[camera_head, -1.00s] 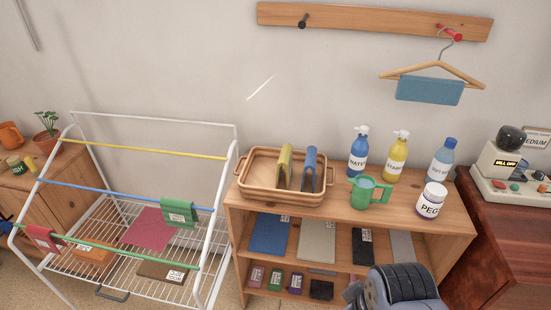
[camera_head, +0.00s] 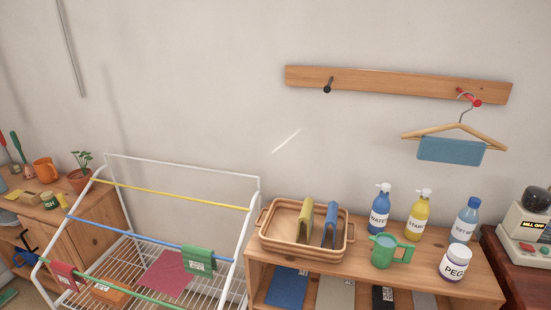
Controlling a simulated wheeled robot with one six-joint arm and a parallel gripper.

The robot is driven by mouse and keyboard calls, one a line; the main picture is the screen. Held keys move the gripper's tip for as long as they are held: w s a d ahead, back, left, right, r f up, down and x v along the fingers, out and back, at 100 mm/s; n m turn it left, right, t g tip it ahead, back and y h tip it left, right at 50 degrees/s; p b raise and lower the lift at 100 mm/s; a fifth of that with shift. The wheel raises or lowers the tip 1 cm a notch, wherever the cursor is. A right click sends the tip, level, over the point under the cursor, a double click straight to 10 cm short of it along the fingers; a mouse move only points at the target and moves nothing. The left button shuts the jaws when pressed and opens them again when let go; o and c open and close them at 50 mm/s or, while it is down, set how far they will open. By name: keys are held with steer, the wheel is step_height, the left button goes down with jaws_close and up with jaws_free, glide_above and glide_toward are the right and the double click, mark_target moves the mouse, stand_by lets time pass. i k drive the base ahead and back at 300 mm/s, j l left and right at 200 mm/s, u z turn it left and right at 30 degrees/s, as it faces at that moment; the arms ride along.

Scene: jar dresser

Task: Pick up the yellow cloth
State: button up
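A yellow cloth (camera_head: 306,217) stands folded over in the wooden tray (camera_head: 279,245) on top of the shelf unit. A blue cloth (camera_head: 331,222) stands folded beside it on the right, with a gap between them. My gripper is not in view.
A white drying rack (camera_head: 246,222) with green, red and crimson cloths stands left of the shelf (camera_head: 485,285). A green jug (camera_head: 382,250), several bottles and a PEG jar (camera_head: 455,262) stand right of the tray. A hanger with a blue cloth (camera_head: 450,149) hangs above.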

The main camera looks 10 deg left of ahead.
mark_target(308, 212)
steer(key=u, duration=1.5)
steer(key=i+l+z, duration=0.25)
steer(key=i+z, duration=0.7)
steer(key=i, duration=0.25)
